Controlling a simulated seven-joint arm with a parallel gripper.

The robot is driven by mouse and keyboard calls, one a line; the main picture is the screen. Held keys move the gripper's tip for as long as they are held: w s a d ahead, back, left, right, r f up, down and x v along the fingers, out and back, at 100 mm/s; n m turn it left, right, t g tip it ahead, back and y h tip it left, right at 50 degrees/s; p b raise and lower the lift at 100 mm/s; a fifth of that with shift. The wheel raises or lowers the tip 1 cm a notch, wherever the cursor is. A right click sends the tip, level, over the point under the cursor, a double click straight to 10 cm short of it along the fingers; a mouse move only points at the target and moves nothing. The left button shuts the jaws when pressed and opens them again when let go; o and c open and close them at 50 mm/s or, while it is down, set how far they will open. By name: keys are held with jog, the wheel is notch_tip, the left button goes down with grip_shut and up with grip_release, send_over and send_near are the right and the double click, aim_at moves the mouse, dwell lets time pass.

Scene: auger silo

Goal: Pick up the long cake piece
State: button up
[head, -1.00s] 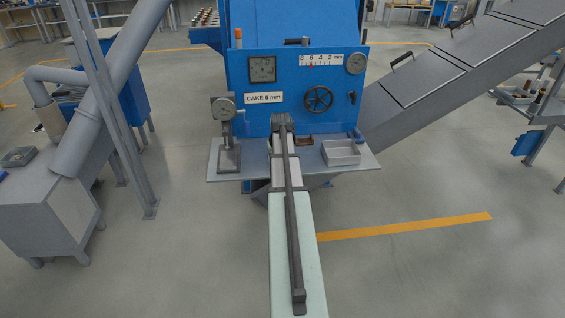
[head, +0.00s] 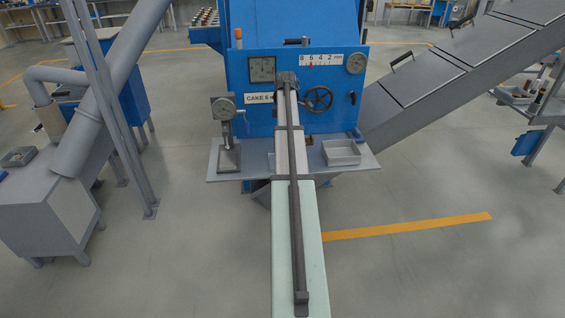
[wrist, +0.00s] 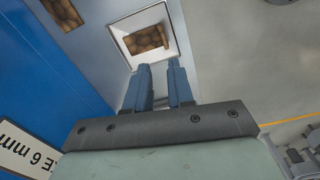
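In the wrist view, a brown, mottled cake piece (wrist: 146,38) lies inside a pale square-rimmed holder (wrist: 165,12). A second brown, mottled piece (wrist: 63,12) shows at the upper left, cut by the picture's edge. I cannot tell from its visible part which piece is the long one. My gripper (wrist: 162,72) has two blue fingers with a gap between them, empty, its tips just short of the pale holder. In the head view my gripper (head: 287,78) is in front of the blue panel, its fingers not clear; the cake pieces do not show there.
The blue panel (head: 335,75) with its dials and handwheel stands close behind my gripper. On the shelf (head: 365,160) below, a dial gauge stand (head: 228,140) is left of my arm and a grey tray (head: 341,152) is right of it. A conveyor (head: 440,75) rises at the right.

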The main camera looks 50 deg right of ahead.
jog(key=shift+n, duration=0.9)
notch_tip(320, 180, down, 9)
jog(key=shift+a+r, duration=0.1)
jog(key=shift+r, duration=0.1)
jog(key=shift+a+f, duration=0.15)
jog(key=shift+f, duration=1.2)
jog(key=shift+a+f, duration=0.1)
jog(key=shift+f, duration=1.2)
jog(key=shift+w, duration=0.1)
grip_shut()
